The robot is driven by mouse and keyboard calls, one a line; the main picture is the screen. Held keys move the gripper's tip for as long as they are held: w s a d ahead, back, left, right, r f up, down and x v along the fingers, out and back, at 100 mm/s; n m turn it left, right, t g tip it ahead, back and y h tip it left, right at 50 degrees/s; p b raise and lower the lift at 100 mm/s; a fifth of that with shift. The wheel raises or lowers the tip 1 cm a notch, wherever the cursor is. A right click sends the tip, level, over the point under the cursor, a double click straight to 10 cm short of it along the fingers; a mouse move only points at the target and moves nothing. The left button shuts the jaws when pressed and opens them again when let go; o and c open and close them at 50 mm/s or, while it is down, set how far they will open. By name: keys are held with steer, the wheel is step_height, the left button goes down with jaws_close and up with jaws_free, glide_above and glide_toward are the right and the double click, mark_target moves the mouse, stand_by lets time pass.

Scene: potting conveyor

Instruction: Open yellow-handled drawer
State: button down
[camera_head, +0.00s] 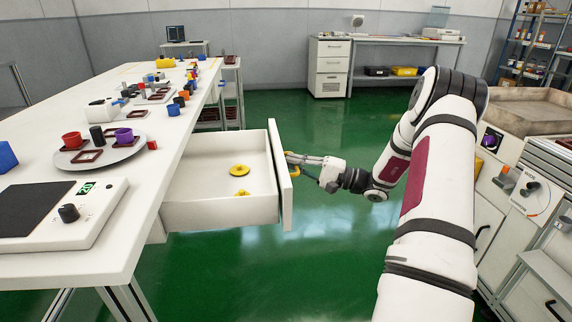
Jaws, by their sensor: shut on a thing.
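A white drawer (220,210) is pulled well out from under the white table, toward the right. Its front panel (279,170) stands upright, and a yellow handle (294,171) shows on the panel's outer face. My gripper (292,160) is at the panel's outer side, shut on the yellow handle. The fingertips are small here and partly hidden by the panel and handle. Inside the drawer lie a yellow disc-shaped piece (239,170) and a smaller yellow piece (243,192).
The white table (110,225) carries a scale (60,212), a round grey plate (85,162) with cups and frames, and several small parts. Cabinets (485,215) and a soil-filled tray (530,108) stand at the right. Green floor (330,235) is clear between.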

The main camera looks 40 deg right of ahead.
steer(key=shift+f, duration=0.1)
steer(key=c, duration=1.7)
jaws_free()
steer(key=v, duration=1.2)
